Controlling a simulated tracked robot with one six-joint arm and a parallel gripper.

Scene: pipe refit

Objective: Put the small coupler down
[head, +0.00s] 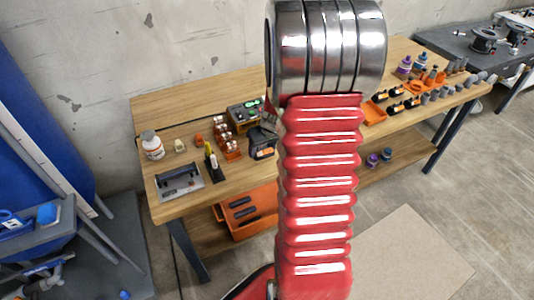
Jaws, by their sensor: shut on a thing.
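A thick part of my own arm, red ribbed sleeve with shiny metal rings, rises through the middle of the head view. My gripper cannot be made out; the arm covers the middle of the workbench (160,110). I cannot pick out the small coupler for sure. Several small grey fittings (440,92) stand in a row at the right end of the bench, too small to tell apart.
A white bottle (152,145), a grey tray (178,182) and a black device (263,143) stand on the bench's left part. A dark table (475,52) stands at the far right. Floor is open at front right.

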